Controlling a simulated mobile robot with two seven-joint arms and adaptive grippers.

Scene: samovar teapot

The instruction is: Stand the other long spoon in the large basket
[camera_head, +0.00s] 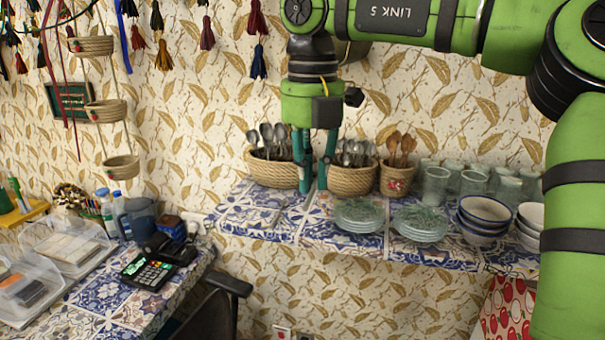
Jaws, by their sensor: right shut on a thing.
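My right gripper (316,182) reaches down from above at the shelf, its teal fingers between two woven baskets. It is shut on a thin thing, likely a long spoon, which the fingers mostly hide. The wide basket (272,174), likely the large one, stands just left of the fingers with several metal spoons (268,135) upright in it. Another basket (350,184) stands just right of the fingers with more metal spoons (352,152). I cannot tell whether the fingers touch either basket. My left gripper is not in view.
A small basket (396,182) of wooden spoons (401,145) stands further right. Stacked glass plates (360,216), glasses (436,186) and blue-rimmed bowls (484,218) fill the right of the shelf. Tiled shelf (240,212) lies bare at the left front. A phone (150,268) sits on the lower counter.

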